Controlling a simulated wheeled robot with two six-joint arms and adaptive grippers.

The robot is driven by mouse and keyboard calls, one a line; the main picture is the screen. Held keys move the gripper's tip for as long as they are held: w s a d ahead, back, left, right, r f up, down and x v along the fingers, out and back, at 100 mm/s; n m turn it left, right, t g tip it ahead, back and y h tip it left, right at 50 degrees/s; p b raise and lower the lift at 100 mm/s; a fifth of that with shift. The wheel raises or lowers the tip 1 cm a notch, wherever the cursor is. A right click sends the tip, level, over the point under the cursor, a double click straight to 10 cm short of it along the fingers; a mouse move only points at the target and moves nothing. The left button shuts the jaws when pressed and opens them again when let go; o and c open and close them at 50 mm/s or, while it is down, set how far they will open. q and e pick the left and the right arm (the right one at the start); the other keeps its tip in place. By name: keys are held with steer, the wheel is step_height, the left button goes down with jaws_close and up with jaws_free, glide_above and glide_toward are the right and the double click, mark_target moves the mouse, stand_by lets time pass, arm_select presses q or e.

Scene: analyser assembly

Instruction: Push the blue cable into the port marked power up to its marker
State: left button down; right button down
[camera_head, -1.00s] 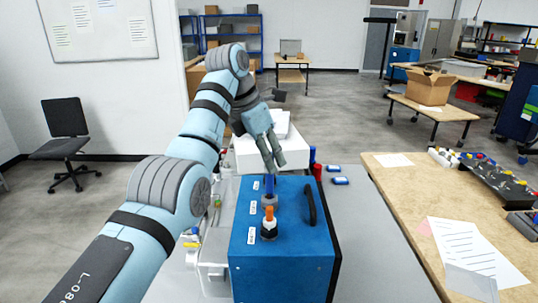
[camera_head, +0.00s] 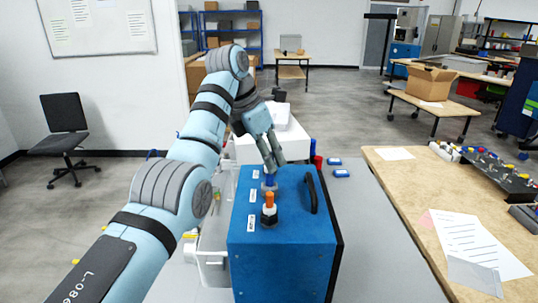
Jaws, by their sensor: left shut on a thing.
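My left gripper (camera_head: 272,162) points down over the blue box's top and is shut on the blue cable (camera_head: 269,179). A short blue length shows below the fingertips, upright in the middle dark port (camera_head: 270,188) of the blue box (camera_head: 281,262). How deep it sits, and any marker on it, I cannot make out. An orange plug (camera_head: 269,200) stands in the nearer port (camera_head: 269,217). White labels (camera_head: 252,196) run along the box's left edge, too small to read. My right gripper is not in view.
A black handle (camera_head: 310,193) rises on the box's right side. Red (camera_head: 318,162) and blue items stand behind it, with small blue pieces (camera_head: 341,173) on the grey table. A clear bin (camera_head: 211,262) is at the left. The grey table (camera_head: 385,250) is free on the right.

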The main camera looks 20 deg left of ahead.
arm_select(q)
steer(key=shift+f+b, duration=1.05)
steer(key=shift+f, duration=0.5)
steer(key=c, duration=1.3)
jaws_free()
step_height(320, 180, up, 7)
steer(key=p, duration=0.8)
steer(key=shift+r, duration=0.2)
steer(key=shift+f, duration=0.15)
